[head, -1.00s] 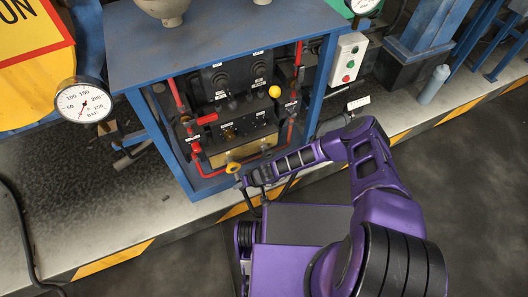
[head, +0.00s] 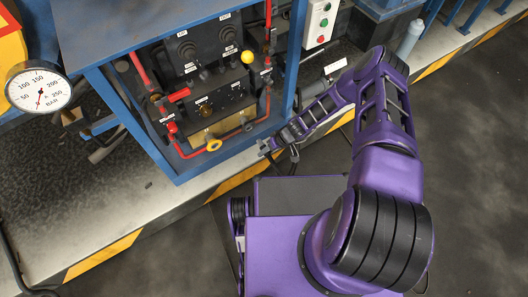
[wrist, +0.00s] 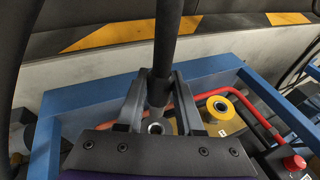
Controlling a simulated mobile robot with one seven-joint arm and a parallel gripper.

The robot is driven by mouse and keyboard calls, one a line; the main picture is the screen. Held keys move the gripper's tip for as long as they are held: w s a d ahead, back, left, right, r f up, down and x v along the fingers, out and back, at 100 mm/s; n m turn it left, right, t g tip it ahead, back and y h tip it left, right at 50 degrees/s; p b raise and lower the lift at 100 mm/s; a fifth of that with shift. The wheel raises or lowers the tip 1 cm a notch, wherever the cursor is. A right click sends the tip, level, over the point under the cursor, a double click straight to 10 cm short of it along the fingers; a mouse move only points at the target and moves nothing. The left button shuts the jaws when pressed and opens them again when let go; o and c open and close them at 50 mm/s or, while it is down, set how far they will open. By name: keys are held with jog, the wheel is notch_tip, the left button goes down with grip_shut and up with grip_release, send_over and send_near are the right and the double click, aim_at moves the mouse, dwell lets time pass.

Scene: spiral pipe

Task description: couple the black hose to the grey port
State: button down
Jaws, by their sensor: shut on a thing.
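My gripper (head: 268,148) is at the right of the panel's lower edge in the head view. In the wrist view my gripper (wrist: 160,85) is shut on the black hose (wrist: 172,25), which runs up out of the picture. A yellow ring fitting (wrist: 220,107) with a dark centre lies to the right of the fingers, apart from the hose end. It also shows in the head view (head: 213,145), left of my gripper. I cannot make out a grey port for certain.
A blue frame (head: 188,176) surrounds the panel, with red pipes (head: 266,105) and a yellow knob (head: 247,57). A pressure gauge (head: 39,88) stands left. The dark floor at right is open.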

aim_at(260, 140)
jog(key=shift+s, duration=0.1)
jog(key=shift+g, duration=0.3)
jog(key=shift+w+a, duration=0.45)
jog(key=shift+w, duration=0.35)
jog(key=shift+w+a, duration=0.45)
jog(key=shift+w, duration=0.4)
jog(key=shift+w+a, duration=0.45)
jog(key=shift+w, duration=0.35)
jog(key=shift+y, duration=0.4)
